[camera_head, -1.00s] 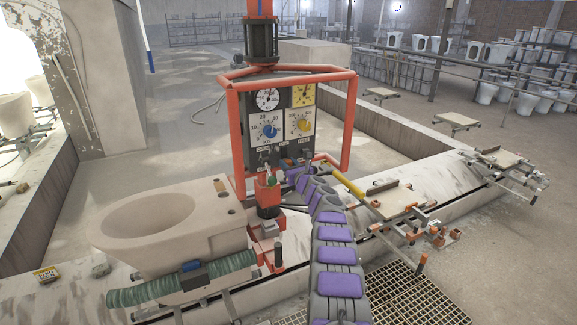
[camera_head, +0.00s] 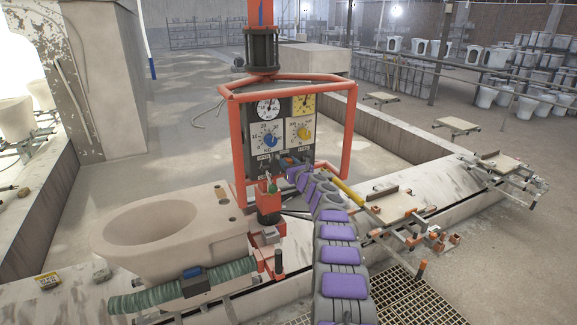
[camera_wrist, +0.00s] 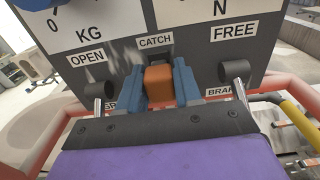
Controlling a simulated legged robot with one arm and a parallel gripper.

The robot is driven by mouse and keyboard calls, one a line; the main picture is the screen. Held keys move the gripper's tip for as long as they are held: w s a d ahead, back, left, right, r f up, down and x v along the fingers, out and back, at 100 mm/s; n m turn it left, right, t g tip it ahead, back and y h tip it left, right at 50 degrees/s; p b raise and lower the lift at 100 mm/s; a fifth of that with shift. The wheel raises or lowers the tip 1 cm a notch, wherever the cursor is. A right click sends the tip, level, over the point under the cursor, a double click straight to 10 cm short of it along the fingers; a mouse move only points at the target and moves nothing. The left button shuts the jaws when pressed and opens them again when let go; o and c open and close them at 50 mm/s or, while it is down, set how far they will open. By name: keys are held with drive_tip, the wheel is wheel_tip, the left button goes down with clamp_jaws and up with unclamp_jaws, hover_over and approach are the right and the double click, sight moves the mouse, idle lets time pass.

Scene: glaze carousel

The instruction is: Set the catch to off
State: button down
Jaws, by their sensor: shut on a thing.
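In the wrist view the catch is an orange block (camera_wrist: 159,78) under the label CATCH (camera_wrist: 155,42) on a dark grey panel. My gripper (camera_wrist: 160,90) has its blue fingers on either side of the block and is shut on it. The block's lower part and any marking below it are hidden by my gripper. In the head view my gripper (camera_head: 291,165) is at the lower edge of the control panel (camera_head: 285,135), and the catch is too small there to read its setting.
Metal levers flank the catch, one below OPEN (camera_wrist: 98,90) and one below FREE (camera_wrist: 233,72). A red tubular frame (camera_head: 347,130) surrounds the panel. A pale toilet bowl (camera_head: 165,225) stands left, with a green hose (camera_head: 150,297) before it. A yellow bar (camera_head: 347,193) lies right.

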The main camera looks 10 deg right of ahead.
drive_tip(key=c, duration=0.8)
unclamp_jaws()
drive_tip(key=shift+r, duration=0.2)
drive_tip(key=shift+c, duration=0.2)
drive_tip(key=shift+s+d+r+b, duration=0.15)
drive_tip(key=shift+s+b, duration=0.15)
drive_tip(key=shift+s, duration=0.05)
drive_tip(key=shift+s+d+b, duration=0.15)
drive_tip(key=shift+s+b, duration=0.15)
drive_tip(key=shift+s, duration=0.4)
drive_tip(key=v, duration=1.5)
drive_tip(key=shift+b, duration=0.4)
drive_tip(key=shift+d, duration=0.1)
